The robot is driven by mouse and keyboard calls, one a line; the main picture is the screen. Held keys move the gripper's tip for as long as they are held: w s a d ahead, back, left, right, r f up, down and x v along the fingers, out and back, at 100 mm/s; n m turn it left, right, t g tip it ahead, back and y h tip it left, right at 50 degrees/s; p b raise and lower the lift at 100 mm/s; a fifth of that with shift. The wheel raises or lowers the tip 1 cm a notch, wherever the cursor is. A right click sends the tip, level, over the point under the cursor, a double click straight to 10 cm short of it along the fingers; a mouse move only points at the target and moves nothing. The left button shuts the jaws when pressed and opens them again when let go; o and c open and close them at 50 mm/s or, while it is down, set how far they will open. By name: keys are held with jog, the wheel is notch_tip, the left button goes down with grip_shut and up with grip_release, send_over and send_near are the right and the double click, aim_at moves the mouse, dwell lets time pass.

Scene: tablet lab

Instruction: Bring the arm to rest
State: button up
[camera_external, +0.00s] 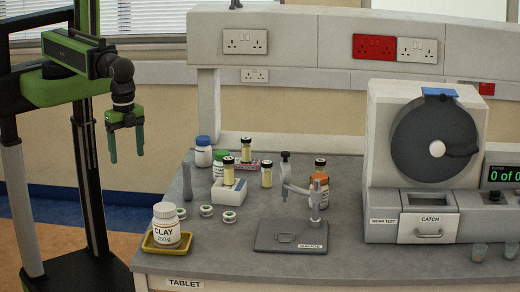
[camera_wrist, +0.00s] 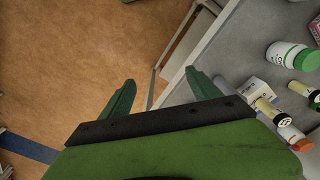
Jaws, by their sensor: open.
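My gripper (camera_external: 126,146) hangs at the left in the external view, beyond the left edge of the bench and above its top. Its two green fingers point down, are spread apart and have nothing between them. In the wrist view my gripper (camera_wrist: 160,92) is open over the brown floor and the bench edge. My green and black arm is folded close to its upright column. It touches nothing on the bench.
The brown floor (camera_wrist: 70,60) left of the bench is clear.

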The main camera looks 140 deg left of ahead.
jog(key=shift+s+a, duration=0.1)
jog(key=shift+s, duration=0.3)
jog(key=shift+f, duration=0.1)
notch_tip(320, 180, down, 8)
jog(key=b, duration=0.8)
